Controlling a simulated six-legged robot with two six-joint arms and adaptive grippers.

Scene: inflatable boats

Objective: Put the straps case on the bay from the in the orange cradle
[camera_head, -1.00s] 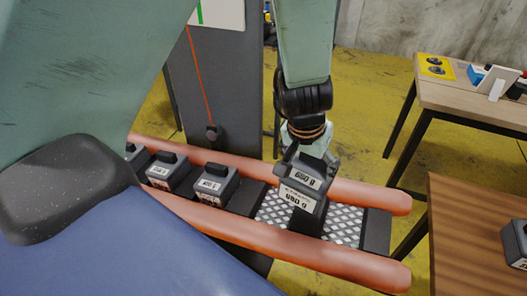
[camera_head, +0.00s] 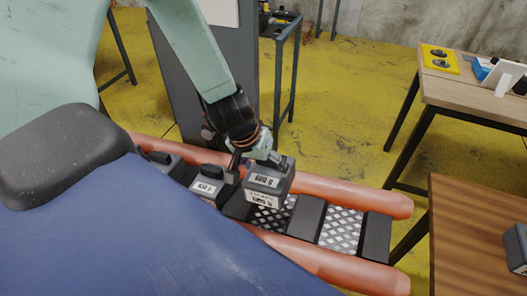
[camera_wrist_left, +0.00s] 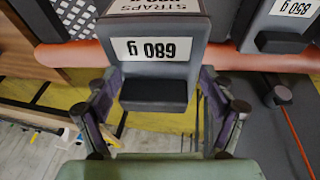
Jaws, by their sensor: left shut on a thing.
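The straps case (camera_head: 263,181) is a dark grey block with white labels; the wrist view shows "STRAPS" and "680 g" on it (camera_wrist_left: 158,50). My left gripper (camera_head: 264,155) is shut on its dark top handle, with a finger on each side in the wrist view (camera_wrist_left: 158,100). The case is over the orange cradle (camera_head: 355,194), beside a seated case, with bare chequered plate showing below and right of it. Whether its underside touches the plate is hidden. My right gripper is not in view.
Another grey case (camera_head: 207,188) sits immediately left of the held one, with one more further left. Dark dividers (camera_head: 307,218) separate the bays; the right bay (camera_head: 341,230) is empty. A wooden table (camera_head: 480,215) stands at right.

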